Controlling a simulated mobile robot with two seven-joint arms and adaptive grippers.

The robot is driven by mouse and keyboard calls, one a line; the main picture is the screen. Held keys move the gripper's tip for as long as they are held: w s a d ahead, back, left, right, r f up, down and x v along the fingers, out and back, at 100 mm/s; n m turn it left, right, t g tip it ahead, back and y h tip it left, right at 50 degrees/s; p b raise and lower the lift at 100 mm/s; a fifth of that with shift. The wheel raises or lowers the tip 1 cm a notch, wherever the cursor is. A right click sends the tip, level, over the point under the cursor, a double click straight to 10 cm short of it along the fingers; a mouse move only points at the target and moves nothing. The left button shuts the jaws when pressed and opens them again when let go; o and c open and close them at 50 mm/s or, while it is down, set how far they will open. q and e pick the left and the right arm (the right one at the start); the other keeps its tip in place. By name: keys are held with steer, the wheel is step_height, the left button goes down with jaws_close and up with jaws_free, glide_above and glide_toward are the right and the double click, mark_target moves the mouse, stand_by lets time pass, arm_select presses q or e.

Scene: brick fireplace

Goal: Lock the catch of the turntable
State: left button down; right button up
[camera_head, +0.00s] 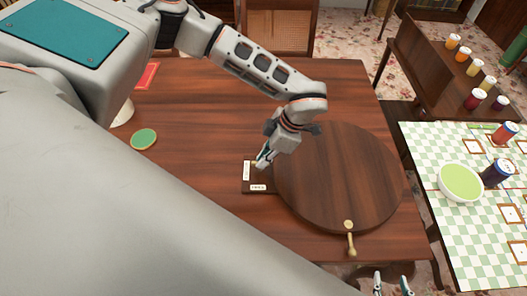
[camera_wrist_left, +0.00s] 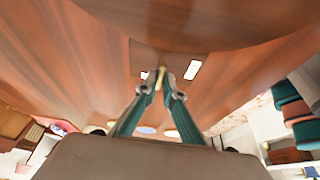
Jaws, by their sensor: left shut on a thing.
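The turntable (camera_head: 340,175) is a large round dark wooden disc on the table. A small wooden plate with two white labels (camera_head: 258,187) sits at its left edge. A small brass catch (camera_head: 254,163) is on this plate, mostly hidden by my left gripper (camera_head: 262,163). In the left wrist view the fingertips (camera_wrist_left: 161,80) are shut on the brass catch (camera_wrist_left: 161,73), between the two labels. The label wording is too small to read. My right gripper (camera_head: 392,284) is at the bottom edge, open and empty, apart from the turntable.
A brass handle (camera_head: 351,238) hangs at the turntable's near rim. A green round coaster (camera_head: 144,139) and a red item (camera_head: 147,75) lie on the wooden table (camera_head: 200,130).

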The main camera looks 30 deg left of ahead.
arm_select(q)
steer(key=c, duration=2.2)
jaws_free()
steer(key=shift+o, duration=0.2)
steer(key=v, duration=1.2)
steer(key=shift+s, duration=0.1)
